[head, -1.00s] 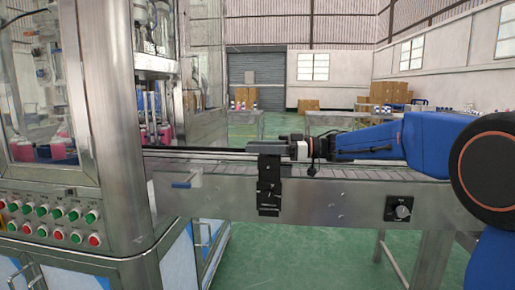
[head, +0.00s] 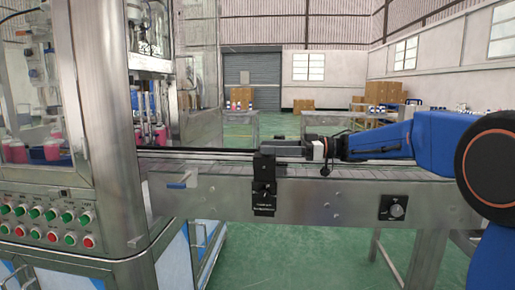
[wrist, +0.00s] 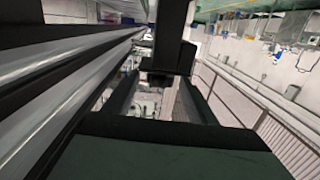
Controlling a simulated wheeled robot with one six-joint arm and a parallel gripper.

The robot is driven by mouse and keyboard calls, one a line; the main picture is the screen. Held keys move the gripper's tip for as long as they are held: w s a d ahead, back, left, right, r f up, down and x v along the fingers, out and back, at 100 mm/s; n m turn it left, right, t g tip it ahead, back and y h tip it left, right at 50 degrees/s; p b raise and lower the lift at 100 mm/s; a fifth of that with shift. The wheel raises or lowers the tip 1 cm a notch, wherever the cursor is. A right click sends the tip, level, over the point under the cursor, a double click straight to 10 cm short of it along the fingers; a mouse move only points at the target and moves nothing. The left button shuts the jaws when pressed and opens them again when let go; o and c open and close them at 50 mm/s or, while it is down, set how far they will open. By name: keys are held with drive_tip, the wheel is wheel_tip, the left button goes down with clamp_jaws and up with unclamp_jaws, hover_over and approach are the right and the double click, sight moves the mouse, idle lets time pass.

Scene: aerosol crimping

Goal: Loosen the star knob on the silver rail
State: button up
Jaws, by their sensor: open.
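A black bracket (head: 264,165) is clamped at the silver rail (head: 210,152) along the near side of the conveyor. A small dark knob (head: 265,189) shows on its front, but its star shape is too small to make out. My gripper (head: 280,149) reaches in from the right, level with the bracket's top, its tips just right of or behind it. In the wrist view my gripper (wrist: 158,98) has its two fingers apart, with nothing between them. A black block, likely the bracket (wrist: 166,62), stands just ahead of the fingers. Whether they touch it I cannot tell.
A steel filling machine (head: 100,130) with a button panel (head: 45,225) stands at the left. A rotary switch (head: 396,210) sits on the conveyor's side panel at the right. Rails (wrist: 70,75) run close along the left of the wrist view. Green floor is open in front.

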drive_tip(key=d, duration=1.1)
drive_tip(key=shift+w+d, duration=0.15)
drive_tip(key=shift+d, duration=0.15)
